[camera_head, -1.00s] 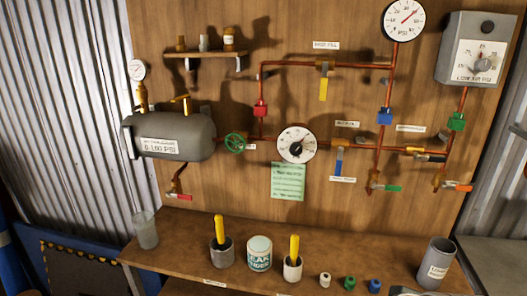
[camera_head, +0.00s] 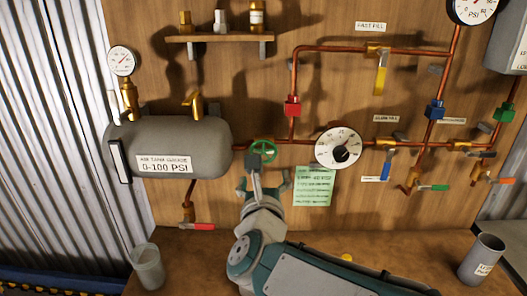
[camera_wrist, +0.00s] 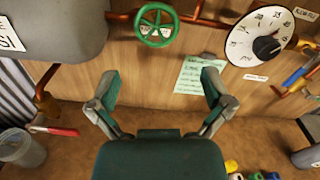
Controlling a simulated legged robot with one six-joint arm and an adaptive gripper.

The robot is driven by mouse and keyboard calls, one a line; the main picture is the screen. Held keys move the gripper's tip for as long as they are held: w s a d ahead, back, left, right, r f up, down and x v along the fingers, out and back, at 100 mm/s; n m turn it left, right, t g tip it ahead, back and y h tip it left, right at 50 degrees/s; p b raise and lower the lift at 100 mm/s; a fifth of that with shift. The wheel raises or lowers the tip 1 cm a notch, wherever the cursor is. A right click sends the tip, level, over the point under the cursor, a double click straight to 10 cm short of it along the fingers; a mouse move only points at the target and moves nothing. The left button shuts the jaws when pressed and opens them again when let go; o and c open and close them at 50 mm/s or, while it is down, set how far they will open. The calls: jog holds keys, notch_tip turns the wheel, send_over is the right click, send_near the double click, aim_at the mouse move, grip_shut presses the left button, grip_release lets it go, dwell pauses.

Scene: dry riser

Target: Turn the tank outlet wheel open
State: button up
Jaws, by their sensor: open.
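The tank outlet wheel (camera_head: 263,150) is a small green handwheel on the copper pipe just right of the grey air tank (camera_head: 205,135). In the wrist view the wheel (camera_wrist: 157,25) shows whole at the top, with spokes and small labels at its hub. My gripper (camera_head: 264,180) is just below the wheel in the head view, fingers pointing up toward the board. In the wrist view my gripper (camera_wrist: 160,85) has its two fingers spread wide and empty, below the wheel. No finger visibly touches the wheel.
A round dial gauge (camera_head: 338,147) sits close right of the wheel, with a green note (camera_head: 314,186) below it. A red-handled drain valve (camera_head: 198,226) hangs under the tank. A clear cup (camera_head: 147,266) stands on the bench at left.

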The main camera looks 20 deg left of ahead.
aim_at(263, 153)
jog(key=x, duration=1)
jog(key=shift+s+a, duration=0.1)
jog(key=shift+a, duration=0.15)
jog(key=shift+w, duration=0.5)
jog(key=shift+a, duration=0.1)
jog(key=shift+c, duration=0.3)
jog(key=c, duration=0.7)
